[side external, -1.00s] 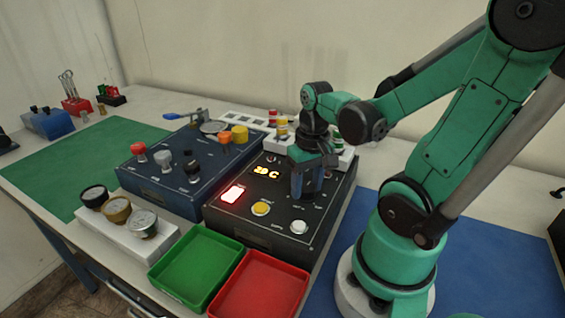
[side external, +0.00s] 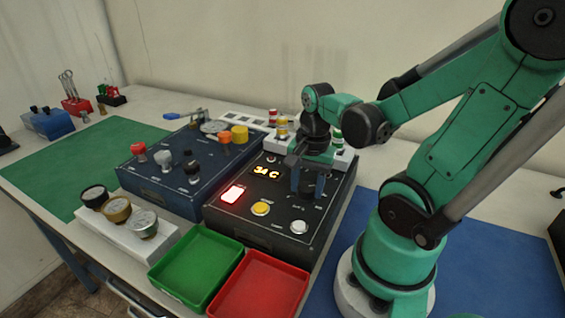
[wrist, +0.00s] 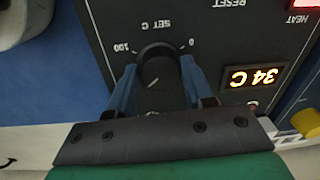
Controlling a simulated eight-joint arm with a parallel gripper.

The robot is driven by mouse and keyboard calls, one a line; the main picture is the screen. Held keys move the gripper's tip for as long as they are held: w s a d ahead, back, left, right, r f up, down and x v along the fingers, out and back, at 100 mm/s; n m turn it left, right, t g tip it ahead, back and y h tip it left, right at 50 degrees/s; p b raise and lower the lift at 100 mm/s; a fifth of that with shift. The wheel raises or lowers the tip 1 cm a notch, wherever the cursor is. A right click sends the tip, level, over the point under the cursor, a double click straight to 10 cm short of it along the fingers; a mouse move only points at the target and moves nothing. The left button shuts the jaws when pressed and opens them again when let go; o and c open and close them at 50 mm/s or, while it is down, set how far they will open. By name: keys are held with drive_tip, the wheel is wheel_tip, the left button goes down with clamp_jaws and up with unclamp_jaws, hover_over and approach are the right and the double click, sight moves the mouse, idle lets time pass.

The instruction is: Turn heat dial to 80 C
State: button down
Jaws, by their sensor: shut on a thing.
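The heat dial (wrist: 158,75) is a dark round knob marked SET C, with 0 and 100 printed at its sides, in the wrist view. My gripper (wrist: 160,82) has its two blue fingers shut on the dial, one on each side. In the side external view my gripper (side external: 308,190) points down at the right part of the black control box (side external: 240,222) and hides the dial. The orange display (wrist: 258,77) reads 34 C; it also shows in the side external view (side external: 266,172).
A red lit HEAT indicator (side external: 232,194), a yellow button (side external: 261,208) and a white button (side external: 299,227) sit on the box. Green (side external: 160,275) and red (side external: 300,292) trays stand in front. A blue box (side external: 150,179) with knobs stands to the left.

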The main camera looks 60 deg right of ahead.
sight(308, 187)
drive_tip(key=shift+m, duration=0.8)
drive_tip(key=shift+c, duration=1.7)
unclamp_jaws()
drive_tip(key=shift+s+r, duration=0.15)
drive_tip(key=shift+r, duration=2.65)
